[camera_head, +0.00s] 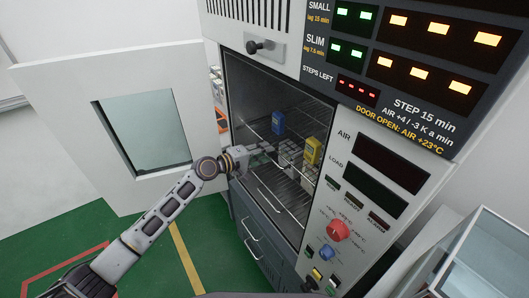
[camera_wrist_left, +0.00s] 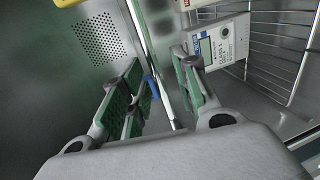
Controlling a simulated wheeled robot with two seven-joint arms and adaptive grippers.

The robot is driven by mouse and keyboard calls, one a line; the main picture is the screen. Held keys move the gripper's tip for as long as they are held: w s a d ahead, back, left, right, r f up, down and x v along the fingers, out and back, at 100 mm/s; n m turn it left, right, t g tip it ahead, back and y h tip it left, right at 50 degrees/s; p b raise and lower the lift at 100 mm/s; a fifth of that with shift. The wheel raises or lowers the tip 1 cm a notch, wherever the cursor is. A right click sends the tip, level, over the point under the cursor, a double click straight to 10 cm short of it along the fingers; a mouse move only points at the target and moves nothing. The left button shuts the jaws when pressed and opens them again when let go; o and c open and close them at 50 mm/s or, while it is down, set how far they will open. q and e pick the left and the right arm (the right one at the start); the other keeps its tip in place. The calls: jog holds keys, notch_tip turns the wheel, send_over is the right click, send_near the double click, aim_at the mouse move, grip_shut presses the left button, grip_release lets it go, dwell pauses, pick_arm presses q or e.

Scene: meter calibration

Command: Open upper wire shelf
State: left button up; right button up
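The chamber stands open. Its upper wire shelf (camera_head: 262,131) shows as thin bars inside, and bars also show at the right of the left wrist view (camera_wrist_left: 272,58). A blue meter (camera_head: 278,122) and a yellow meter (camera_head: 312,151) stand inside, with several grey-white items near them. My left gripper (camera_head: 262,158) is at the left side of the chamber mouth. In the left wrist view its green-padded fingers (camera_wrist_left: 165,88) are apart, with a light meter (camera_wrist_left: 222,43) just beyond the right finger. Whether a finger touches the shelf cannot be told. My right gripper is out of view.
The chamber door (camera_head: 105,120), with its window, is swung wide to the left. A control panel (camera_head: 365,190) with a red knob (camera_head: 337,230) is right of the opening. A glass case (camera_head: 478,255) stands at the lower right. Green floor is clear at the lower left.

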pick_arm(q)
jog(key=shift+w+d, duration=0.15)
jog(key=shift+c, duration=0.2)
grip_shut()
